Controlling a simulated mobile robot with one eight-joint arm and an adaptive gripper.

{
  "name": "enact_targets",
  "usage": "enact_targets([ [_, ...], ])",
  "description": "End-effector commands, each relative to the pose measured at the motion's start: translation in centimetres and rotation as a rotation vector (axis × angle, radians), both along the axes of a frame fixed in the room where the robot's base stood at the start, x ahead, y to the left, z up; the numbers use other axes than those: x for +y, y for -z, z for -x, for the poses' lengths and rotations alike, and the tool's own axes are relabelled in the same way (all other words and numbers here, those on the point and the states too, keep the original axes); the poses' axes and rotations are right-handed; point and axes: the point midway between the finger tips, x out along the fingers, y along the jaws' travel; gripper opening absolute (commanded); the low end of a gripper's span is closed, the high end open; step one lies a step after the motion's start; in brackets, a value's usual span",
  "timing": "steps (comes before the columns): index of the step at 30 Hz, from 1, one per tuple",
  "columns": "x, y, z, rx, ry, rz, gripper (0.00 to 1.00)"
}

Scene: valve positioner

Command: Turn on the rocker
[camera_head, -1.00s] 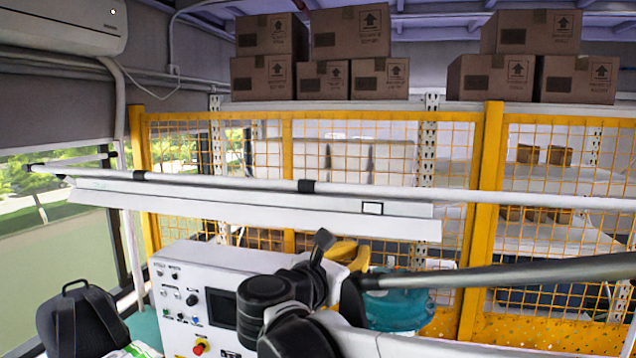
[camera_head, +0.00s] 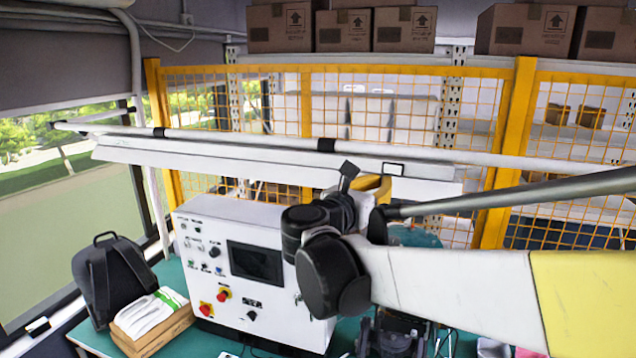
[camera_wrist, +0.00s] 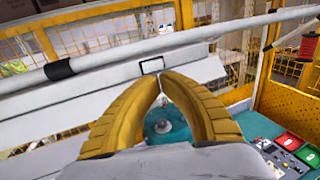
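A white control box (camera_head: 215,235) stands on the green table, with a dark screen (camera_head: 255,263), small knobs and buttons, and two red knobs (camera_head: 223,294) on its front. I cannot tell which small control is the rocker. My yellow gripper (camera_head: 372,186) is raised behind and right of the box, partly hidden by my arm. In the wrist view my gripper (camera_wrist: 160,80) shows two curved yellow fingers whose tips meet, with nothing held between them. The box's front does not show in the wrist view.
A black backpack (camera_head: 115,278) and a wooden tray (camera_head: 150,335) with white packets sit left of the box. A long white rail (camera_head: 260,143) crosses above it. A yellow mesh fence (camera_head: 520,130) stands behind. A round teal object (camera_head: 415,237) is beyond my arm.

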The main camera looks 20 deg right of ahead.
Motion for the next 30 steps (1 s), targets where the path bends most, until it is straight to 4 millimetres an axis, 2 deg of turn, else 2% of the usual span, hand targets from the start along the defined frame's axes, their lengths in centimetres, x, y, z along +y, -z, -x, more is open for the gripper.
enact_targets([
  [3,-2.2,-0.2,-1.6,0.000,0.004,0.000,0.00],
  [10,-5.2,-0.2,-3.9,0.000,0.002,0.000,0.00],
  [16,-6.2,-0.1,-4.7,0.000,0.000,0.000,0.00],
  [26,-6.3,0.0,-4.8,0.000,-0.001,0.000,0.00],
  [30,-7.8,0.1,-4.5,0.000,-0.014,0.000,0.00],
])
